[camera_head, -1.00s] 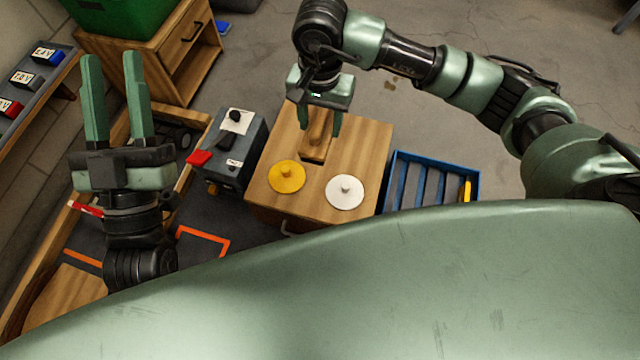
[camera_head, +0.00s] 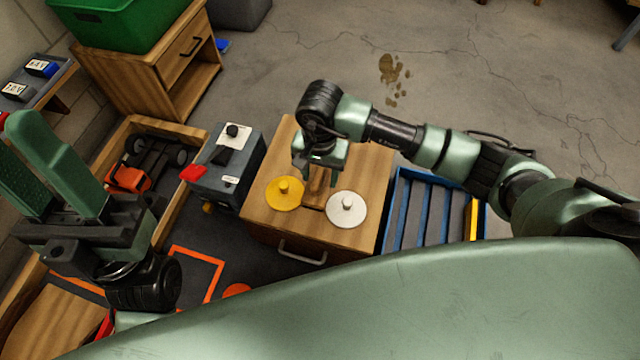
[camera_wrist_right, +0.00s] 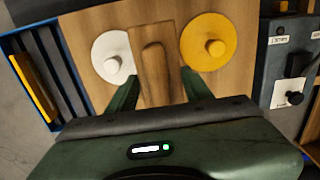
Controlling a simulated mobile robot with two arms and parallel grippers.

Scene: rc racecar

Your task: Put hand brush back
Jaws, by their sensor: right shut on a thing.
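The wooden hand brush (camera_head: 317,188) is between the yellow disc and the white disc over the wooden cabinet top (camera_head: 272,160). In the right wrist view its long handle (camera_wrist_right: 153,68) points away between the green fingers. My right gripper (camera_head: 320,178) is shut on the brush from above; the right wrist view shows a finger on each side (camera_wrist_right: 158,92). Whether the brush touches the top is hard to tell. My left gripper (camera_head: 38,165) is open and empty at the left, its fingers spread.
The yellow disc (camera_head: 284,201) and white disc (camera_head: 346,218) lie close on either side. A blue slotted tray (camera_head: 418,250) stands right of the cabinet, a grey switch box (camera_head: 226,170) left. A red-and-black car (camera_head: 130,176) sits inside a wooden frame.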

